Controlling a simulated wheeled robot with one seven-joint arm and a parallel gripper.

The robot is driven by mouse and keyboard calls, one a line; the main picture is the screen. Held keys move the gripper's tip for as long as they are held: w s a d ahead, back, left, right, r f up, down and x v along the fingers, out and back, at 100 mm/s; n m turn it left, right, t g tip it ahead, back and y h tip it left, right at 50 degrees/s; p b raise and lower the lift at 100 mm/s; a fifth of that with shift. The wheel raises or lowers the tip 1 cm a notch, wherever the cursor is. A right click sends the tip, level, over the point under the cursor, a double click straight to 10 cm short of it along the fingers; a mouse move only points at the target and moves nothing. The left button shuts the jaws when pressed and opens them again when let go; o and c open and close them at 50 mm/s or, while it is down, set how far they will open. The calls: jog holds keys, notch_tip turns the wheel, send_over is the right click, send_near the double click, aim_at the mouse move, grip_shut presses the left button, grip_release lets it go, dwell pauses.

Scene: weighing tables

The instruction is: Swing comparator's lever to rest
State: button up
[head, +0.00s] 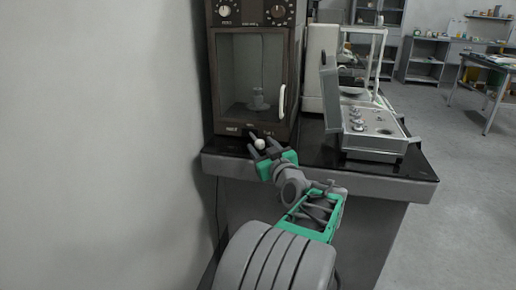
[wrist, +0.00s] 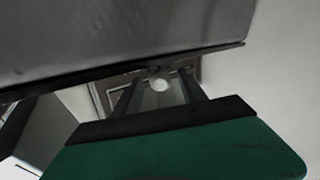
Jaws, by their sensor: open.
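The comparator (head: 210,75) is a tall dark cabinet with a glass front on the left part of the bench. Its lever ends in a round white knob (head: 260,144) low at the front, below the window. My gripper (head: 261,147) is open, with its fingers on either side of the knob. In the wrist view the white knob (wrist: 160,84) shows between the two fingers (wrist: 158,92); I cannot tell if they touch it. The lever's shaft is mostly hidden.
A pale curved handle (head: 281,103) stands out on the comparator's front right. An open grey case (head: 370,144) with metal weights sits to the right on the dark bench top (head: 318,150). A white balance (head: 322,68) stands behind it. A plain wall closes the left side.

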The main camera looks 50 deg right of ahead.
aim_at(255, 139)
jog(key=shift+x, duration=1.55)
jog(key=shift+c, duration=0.4)
jog(key=shift+a, duration=0.1)
grip_shut()
jog(key=shift+f, duration=0.1)
